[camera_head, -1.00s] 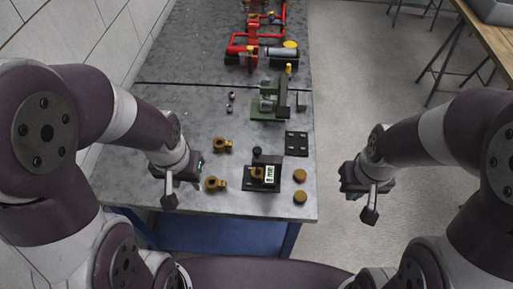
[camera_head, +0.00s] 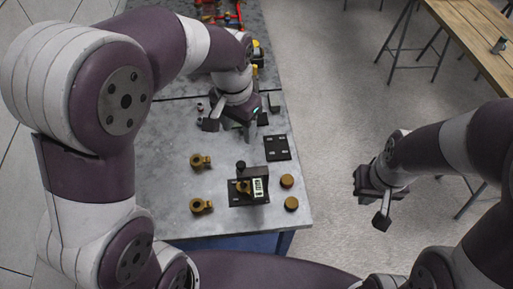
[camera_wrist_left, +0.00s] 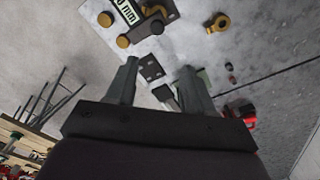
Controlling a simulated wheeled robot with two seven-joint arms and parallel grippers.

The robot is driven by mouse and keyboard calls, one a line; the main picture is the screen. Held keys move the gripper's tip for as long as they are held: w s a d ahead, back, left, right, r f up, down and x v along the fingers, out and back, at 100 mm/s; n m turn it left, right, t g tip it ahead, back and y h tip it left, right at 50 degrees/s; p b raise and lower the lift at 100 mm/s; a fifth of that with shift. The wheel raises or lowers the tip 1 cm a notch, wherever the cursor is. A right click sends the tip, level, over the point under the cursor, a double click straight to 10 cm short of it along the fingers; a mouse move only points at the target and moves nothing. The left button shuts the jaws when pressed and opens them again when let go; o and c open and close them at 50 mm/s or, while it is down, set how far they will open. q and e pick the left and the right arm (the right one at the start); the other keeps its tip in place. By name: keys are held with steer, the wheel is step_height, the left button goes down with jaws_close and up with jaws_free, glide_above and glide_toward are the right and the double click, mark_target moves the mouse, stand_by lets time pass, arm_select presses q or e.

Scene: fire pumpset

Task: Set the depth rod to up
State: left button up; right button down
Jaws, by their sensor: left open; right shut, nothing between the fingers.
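The gauge stand (camera_head: 248,191) with a black base, brass part, black knob and white display sits near the table's front; its display (camera_wrist_left: 127,11) also shows at the top of the left wrist view. I cannot make out a separate depth rod. My left gripper (camera_head: 230,126) is open, beyond the gauge stand, over the green device, which it mostly hides. In the left wrist view its two fingers (camera_wrist_left: 158,76) are spread, with a dark plate seen between them. My right gripper (camera_head: 378,203) is shut and empty, off the table's right side above the floor.
Two brass fittings (camera_head: 201,161) lie left of the gauge stand, and two brass discs (camera_head: 287,181) lie right of it. A black plate with holes (camera_head: 277,148) lies behind. Red pipework (camera_head: 222,14) stands at the far end. The table's front left is bare.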

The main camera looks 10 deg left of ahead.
mark_target(241, 164)
arm_select(q)
steer(key=shift+m+g, duration=0.3)
steer(key=f, duration=0.3)
steer(key=f+b, duration=0.1)
steer(key=f, duration=0.3)
steer(key=s+f+b, duration=0.1)
steer(key=f, duration=0.3)
steer(key=shift+s, duration=0.1)
steer(key=shift+s+d+f, duration=0.1)
steer(key=shift+s+f, duration=0.05)
steer(key=shift+f, duration=0.35)
jaws_close()
step_height(241, 164, up, 5)
steer(key=p, duration=0.3)
steer(key=shift+f+p, duration=0.2)
steer(key=shift+p, duration=0.2)
steer(key=shift+f, duration=0.1)
